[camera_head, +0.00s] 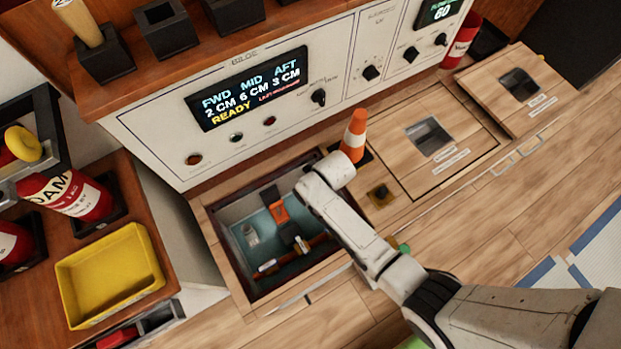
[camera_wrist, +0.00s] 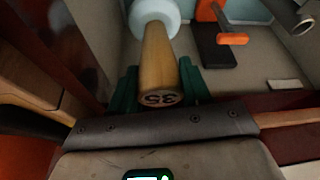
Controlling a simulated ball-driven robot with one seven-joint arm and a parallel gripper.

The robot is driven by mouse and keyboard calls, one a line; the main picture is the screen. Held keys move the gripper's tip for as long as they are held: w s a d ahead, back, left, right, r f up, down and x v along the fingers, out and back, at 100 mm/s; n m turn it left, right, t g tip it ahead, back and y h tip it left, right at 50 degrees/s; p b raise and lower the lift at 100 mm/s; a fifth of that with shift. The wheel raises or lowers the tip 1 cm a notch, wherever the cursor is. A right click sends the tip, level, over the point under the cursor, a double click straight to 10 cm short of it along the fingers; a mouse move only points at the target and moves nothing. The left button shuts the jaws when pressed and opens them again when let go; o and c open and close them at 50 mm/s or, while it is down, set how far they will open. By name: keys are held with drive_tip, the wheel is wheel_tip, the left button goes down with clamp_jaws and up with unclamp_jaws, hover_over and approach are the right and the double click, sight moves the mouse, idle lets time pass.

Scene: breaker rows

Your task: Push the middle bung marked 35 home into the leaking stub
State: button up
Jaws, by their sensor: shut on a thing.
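The wooden bung (camera_wrist: 157,62) stands between the green fingers of my gripper (camera_wrist: 158,84) in the wrist view, its wide end marked 35 facing the camera. The fingers are shut on it. Its far end meets the mouth of a pale stub (camera_wrist: 155,14), roughly in line with it; how deep it sits I cannot tell. In the head view my arm reaches over the right side of the open hatch (camera_head: 213,232), and the fingers, bung and stub do not show clearly there.
An orange-handled part (camera_wrist: 207,12) over a dark block lies right of the stub; it also shows in the hatch in the head view (camera_head: 278,206). An orange cone (camera_head: 354,138) stands behind my arm. The panel display (camera_head: 250,90) reads MID 6 CM, READY. A yellow tray (camera_head: 108,275) sits left.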

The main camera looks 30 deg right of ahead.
drive_tip(key=shift+f+b, duration=0.65)
drive_tip(key=shift+f, duration=0.35)
drive_tip(key=o, duration=1.1)
drive_tip(key=shift+r, duration=0.1)
drive_tip(key=p+v, duration=0.4)
drive_tip(key=v, duration=0.6)
drive_tip(key=shift+r, duration=0.4)
drive_tip(key=shift+s, duration=0.15)
